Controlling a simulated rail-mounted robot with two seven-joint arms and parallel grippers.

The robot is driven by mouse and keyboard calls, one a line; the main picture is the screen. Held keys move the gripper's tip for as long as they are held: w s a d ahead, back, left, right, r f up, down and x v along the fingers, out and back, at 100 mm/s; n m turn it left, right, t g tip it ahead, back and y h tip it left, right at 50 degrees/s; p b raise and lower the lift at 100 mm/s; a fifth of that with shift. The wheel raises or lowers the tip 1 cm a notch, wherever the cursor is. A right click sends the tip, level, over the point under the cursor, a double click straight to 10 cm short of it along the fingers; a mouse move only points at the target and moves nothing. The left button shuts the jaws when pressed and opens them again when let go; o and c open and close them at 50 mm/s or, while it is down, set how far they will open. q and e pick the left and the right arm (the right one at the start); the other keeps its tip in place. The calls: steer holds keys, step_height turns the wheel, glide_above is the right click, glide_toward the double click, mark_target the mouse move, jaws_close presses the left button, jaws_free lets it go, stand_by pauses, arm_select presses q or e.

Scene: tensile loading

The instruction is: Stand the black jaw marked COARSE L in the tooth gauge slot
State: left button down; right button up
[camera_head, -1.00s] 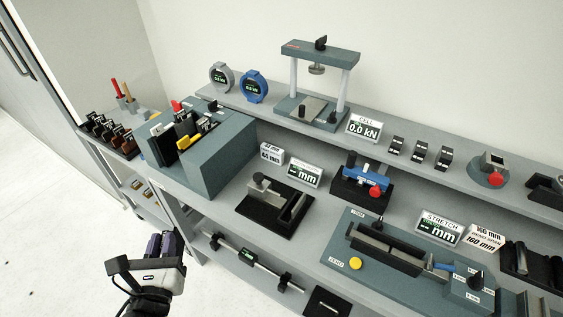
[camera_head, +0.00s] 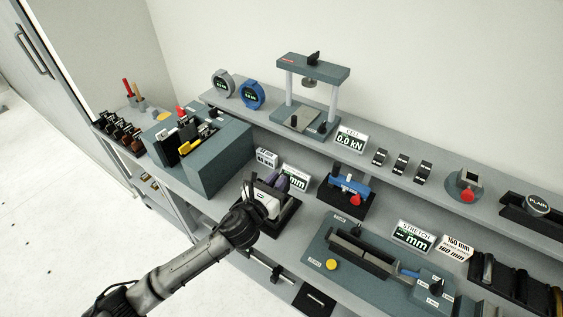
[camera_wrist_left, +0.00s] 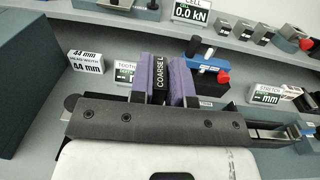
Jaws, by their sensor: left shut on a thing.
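My left gripper (camera_head: 285,184) is over the tooth gauge (camera_head: 287,217), a black-based fixture on the bench, and covers much of it in the head view. In the left wrist view its purple finger pads (camera_wrist_left: 158,80) are shut on the black jaw marked COARSE L (camera_wrist_left: 159,72), whose label faces the camera. The jaw's lower end is hidden behind the gripper body, so I cannot tell whether it touches the slot. The gauge's mm display (camera_head: 293,179) stands just behind and also shows in the left wrist view (camera_wrist_left: 125,74). My right gripper is not in view.
A 44 mm sign (camera_wrist_left: 85,64) stands left of the display. A large grey-green block (camera_head: 220,160) is to the left. A blue clamp fixture with a red knob (camera_head: 346,187) stands to the right. The stretch fixture (camera_head: 375,265) is farther right.

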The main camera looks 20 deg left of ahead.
arm_select(q)
steer(key=shift+w+a+r+h+p, duration=0.1)
steer(key=shift+w+r+h+p, duration=0.3)
steer(key=shift+w, duration=0.75)
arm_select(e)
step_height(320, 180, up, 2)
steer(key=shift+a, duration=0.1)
arm_select(q)
steer(key=shift+p, duration=0.4)
steer(key=shift+s+f, duration=0.1)
steer(key=shift+f+b, duration=0.9)
steer(key=shift+f, duration=0.9)
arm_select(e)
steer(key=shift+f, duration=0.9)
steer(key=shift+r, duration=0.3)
